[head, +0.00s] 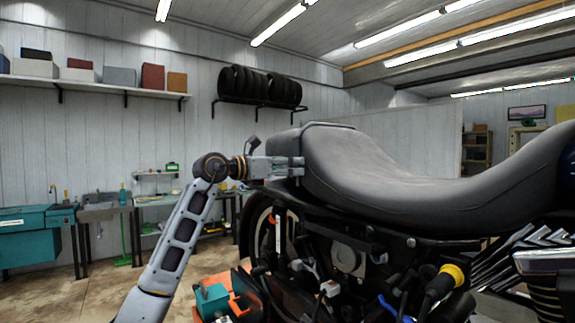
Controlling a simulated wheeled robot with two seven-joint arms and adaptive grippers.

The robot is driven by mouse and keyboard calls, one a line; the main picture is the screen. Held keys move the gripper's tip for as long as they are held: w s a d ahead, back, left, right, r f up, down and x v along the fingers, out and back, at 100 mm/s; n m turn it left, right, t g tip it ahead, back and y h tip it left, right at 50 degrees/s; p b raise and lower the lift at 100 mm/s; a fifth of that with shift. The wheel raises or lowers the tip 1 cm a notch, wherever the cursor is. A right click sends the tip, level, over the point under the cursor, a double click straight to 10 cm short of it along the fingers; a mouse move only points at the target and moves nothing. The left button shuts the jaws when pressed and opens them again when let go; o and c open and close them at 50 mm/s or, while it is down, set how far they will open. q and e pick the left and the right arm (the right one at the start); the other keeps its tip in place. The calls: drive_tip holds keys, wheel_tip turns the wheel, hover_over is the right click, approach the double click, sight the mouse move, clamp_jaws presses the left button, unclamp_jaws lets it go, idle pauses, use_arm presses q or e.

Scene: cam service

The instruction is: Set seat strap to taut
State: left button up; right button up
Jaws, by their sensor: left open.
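The black motorcycle seat (385,185) runs from the middle to the right. A thin dark strap-like band (328,125) crosses the seat's raised left end. Its lower part near my gripper is hard to make out, and I cannot tell whether it is slack or taut. My left gripper (297,167) is open at the left side of the seat, its fingers pointing right against or just in front of the seat's side. I cannot tell whether they touch it. Nothing shows clearly between the fingers. My right gripper is not in view.
The motorcycle's wheel (256,232) and exposed frame parts lie below the seat. A yellow-and-black handle (445,281) sticks up at the lower right. A teal and orange item (213,298) is at the bottom. A teal cabinet (35,235) stands far left; the floor before it is clear.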

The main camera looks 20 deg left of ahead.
use_arm(q)
drive_tip(key=c, duration=1.5)
drive_tip(key=shift+o, duration=0.2)
drive_tip(key=shift+f+b, duration=1.45)
drive_tip(key=shift+f, duration=0.85)
drive_tip(key=o, duration=1.5)
drive_tip(key=shift+c, duration=0.2)
drive_tip(key=v, duration=1.2)
